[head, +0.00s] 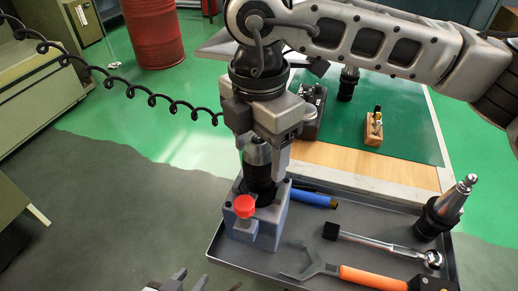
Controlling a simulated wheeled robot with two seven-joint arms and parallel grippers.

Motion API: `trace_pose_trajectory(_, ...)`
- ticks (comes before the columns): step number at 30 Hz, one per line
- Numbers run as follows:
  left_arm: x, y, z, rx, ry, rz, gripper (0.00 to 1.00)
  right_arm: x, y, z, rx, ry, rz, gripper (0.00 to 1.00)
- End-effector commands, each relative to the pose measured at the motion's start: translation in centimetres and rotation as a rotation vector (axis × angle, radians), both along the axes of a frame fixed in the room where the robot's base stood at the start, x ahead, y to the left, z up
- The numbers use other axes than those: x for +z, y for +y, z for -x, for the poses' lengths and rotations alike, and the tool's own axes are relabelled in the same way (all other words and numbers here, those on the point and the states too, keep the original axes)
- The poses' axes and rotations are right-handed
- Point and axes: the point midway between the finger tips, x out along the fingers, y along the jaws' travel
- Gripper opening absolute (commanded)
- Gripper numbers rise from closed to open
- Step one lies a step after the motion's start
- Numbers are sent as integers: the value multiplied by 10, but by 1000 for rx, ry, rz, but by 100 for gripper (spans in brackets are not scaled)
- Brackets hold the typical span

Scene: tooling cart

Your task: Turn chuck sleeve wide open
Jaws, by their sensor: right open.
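The chuck (258,172), a dark upright cylinder with a tapered top, sits in a blue-grey fixture block (271,222) with a red knob (244,206) at its front. My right gripper (264,148) points down from above, with its open fingers at the chuck's upper part. I cannot tell whether they touch the sleeve. The gripper body hides what is behind the chuck. My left gripper (188,281) is low at the bottom edge, partly cut off, with its fingertips apart and nothing seen between them.
The fixture stands on a grey tray (215,248). The tray also holds a blue-handled tool (312,198), a ratchet (385,245), an orange-handled wrench (370,278) and a tapered tool holder (447,205). A green-matted table (400,120) with small items lies behind.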

Motion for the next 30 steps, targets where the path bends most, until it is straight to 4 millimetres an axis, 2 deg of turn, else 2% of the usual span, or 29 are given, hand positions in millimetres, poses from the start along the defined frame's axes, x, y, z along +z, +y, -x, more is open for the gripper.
trace_pose_trajectory(6, 0, 0, -3, 6, 0, 2, 36, -14, 0, 0, 1, -1, -1, 66)
trace_pose_trajectory(14, 1, 0, -4, 7, -3, 2, 36, -15, 0, 0, 1, -1, -1, 66)
trace_pose_trajectory(18, 1, 0, -4, 7, -4, 2, 36, -15, 0, 0, 1, 0, 0, 27)
trace_pose_trajectory(19, 2, 0, -4, 7, -5, 2, 36, -15, 0, 0, 1, 0, 0, 22)
trace_pose_trajectory(30, -5, 0, -1, 6, -1, 3, 36, -16, 0, 0, 43, 0, -1, 22)
